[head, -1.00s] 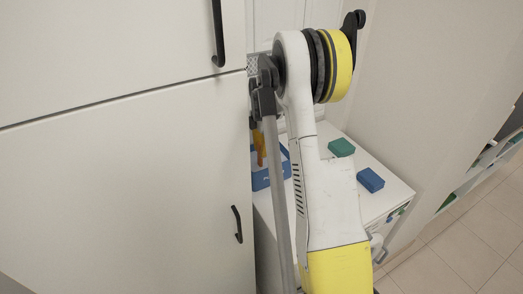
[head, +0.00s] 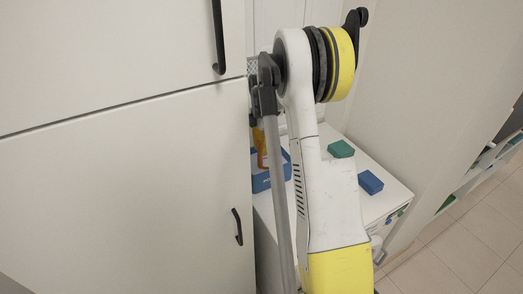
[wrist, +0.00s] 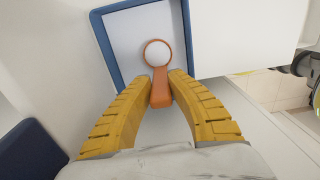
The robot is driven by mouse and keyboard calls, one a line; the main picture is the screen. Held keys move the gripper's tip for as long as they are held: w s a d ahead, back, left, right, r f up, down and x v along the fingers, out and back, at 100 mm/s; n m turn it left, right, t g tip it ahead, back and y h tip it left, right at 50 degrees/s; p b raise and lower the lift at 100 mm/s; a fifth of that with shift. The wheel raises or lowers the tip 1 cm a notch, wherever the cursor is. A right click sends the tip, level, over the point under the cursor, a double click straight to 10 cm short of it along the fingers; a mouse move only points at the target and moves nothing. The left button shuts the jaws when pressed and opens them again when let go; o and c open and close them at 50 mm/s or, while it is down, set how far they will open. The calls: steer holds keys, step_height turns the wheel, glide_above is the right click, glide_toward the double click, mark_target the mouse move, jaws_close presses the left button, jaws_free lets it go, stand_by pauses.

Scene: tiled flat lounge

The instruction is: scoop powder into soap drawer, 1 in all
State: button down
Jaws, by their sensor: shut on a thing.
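An orange scoop (wrist: 160,85) with a round bowl full of white powder shows in the wrist view. My gripper (wrist: 161,78) has its yellow fingers shut on the scoop's handle. The bowl is over the white powder inside a blue-rimmed box (wrist: 103,40); I cannot tell whether it touches the powder. In the head view the blue box (head: 262,184) stands on the white top, partly behind my arm. My gripper (head: 260,150) shows there as a small orange-yellow patch above the box. I cannot make out the soap drawer.
A green block (head: 341,149) and a blue block (head: 370,182) lie on the white top (head: 385,202), right of my arm. A tall white cabinet (head: 120,190) with black handles stands close on the left. A wall is on the right.

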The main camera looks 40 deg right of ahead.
steer(key=shift+r+p, duration=2)
steer(key=shift+r, duration=1.9)
steer(key=s+a+r, duration=0.2)
steer(key=s, duration=0.7)
steer(key=shift+s+a, duration=0.15)
steer(key=shift+s, duration=0.25)
